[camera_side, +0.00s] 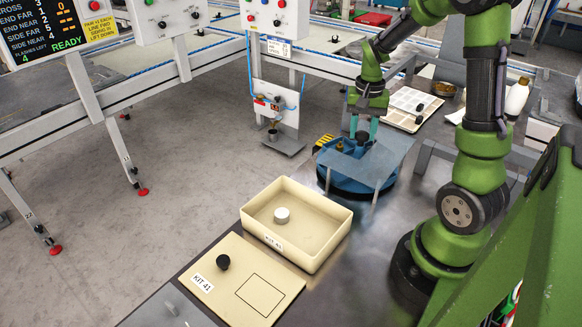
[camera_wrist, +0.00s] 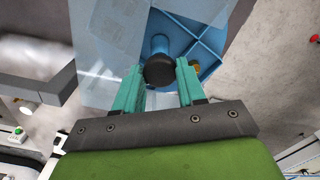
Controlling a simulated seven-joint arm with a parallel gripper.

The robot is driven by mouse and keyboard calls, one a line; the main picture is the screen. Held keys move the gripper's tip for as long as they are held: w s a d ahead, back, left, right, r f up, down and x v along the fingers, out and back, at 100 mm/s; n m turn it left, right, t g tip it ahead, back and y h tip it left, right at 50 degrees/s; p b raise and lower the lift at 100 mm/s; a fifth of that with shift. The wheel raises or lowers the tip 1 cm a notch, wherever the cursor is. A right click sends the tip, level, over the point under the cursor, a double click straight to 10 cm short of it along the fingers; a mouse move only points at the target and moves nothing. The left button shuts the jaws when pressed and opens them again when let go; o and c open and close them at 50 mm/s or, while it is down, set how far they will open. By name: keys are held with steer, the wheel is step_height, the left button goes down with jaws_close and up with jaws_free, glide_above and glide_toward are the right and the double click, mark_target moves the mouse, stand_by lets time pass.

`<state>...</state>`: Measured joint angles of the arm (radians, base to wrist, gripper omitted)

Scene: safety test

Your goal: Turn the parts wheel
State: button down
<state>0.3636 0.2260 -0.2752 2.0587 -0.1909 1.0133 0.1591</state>
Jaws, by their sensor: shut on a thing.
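The parts wheel (camera_side: 337,183) is a blue round tray with raised dividers, on the table in front of my arm. It also shows in the wrist view (camera_wrist: 207,47). A blue post with a dark round knob (camera_wrist: 159,71) stands up from it. My gripper (camera_side: 363,134) points down over the wheel, its teal fingers on either side of the knob and shut on it. A translucent grey-blue cover plate (camera_side: 385,163) hides much of the wheel. A small brass-coloured part (camera_side: 340,147) shows in an uncovered compartment.
A cream bin (camera_side: 328,238) holding a white round part (camera_side: 282,214) stands in front of the wheel. Nearer lies a cream KIT 41 board (camera_side: 222,286) with a black knob (camera_side: 223,262). A sectioned tray (camera_side: 400,118), a bowl (camera_side: 444,89) and a white bottle (camera_side: 517,95) stand behind.

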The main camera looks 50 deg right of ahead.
steer(key=shift+n, duration=1.9)
steer(key=c, duration=0.7)
jaws_free()
steer(key=shift+o, duration=0.2)
steer(key=shift+r, duration=0.1)
step_height(320, 180, up, 17)
